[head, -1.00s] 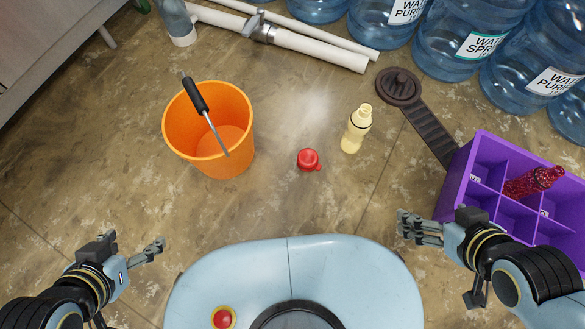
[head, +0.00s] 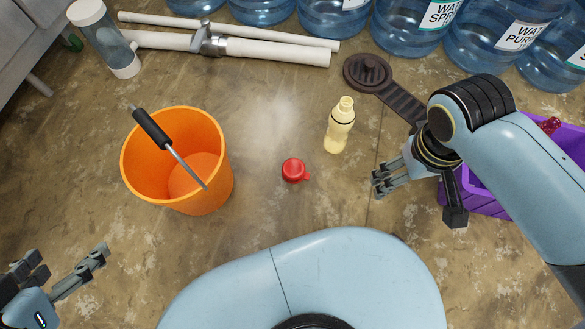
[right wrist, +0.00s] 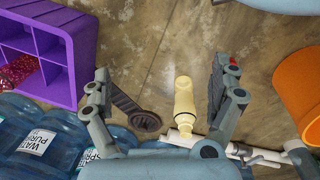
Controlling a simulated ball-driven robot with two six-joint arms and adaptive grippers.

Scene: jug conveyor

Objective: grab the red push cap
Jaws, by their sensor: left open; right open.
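The red push cap (head: 294,170) lies on the floor between the orange bucket and a pale yellow bottle (head: 339,127). A small red patch, likely the cap (right wrist: 233,63), shows in the right wrist view, mostly hidden behind a finger. My right gripper (head: 415,196) is open and empty, right of the cap and apart from it. In the right wrist view the bottle (right wrist: 184,98) shows between the open fingers of this gripper (right wrist: 160,78); I cannot tell its height above the floor. My left gripper (head: 68,262) is open and empty at the lower left, far from the cap.
The orange bucket (head: 215,192) with a black-handled tool (head: 152,128) stands left of the cap. White pipes (head: 270,50), blue water jugs (head: 405,24) and a dark brown flat part (head: 368,72) are behind. A purple crate (right wrist: 68,78) is at the right. Floor around the cap is clear.

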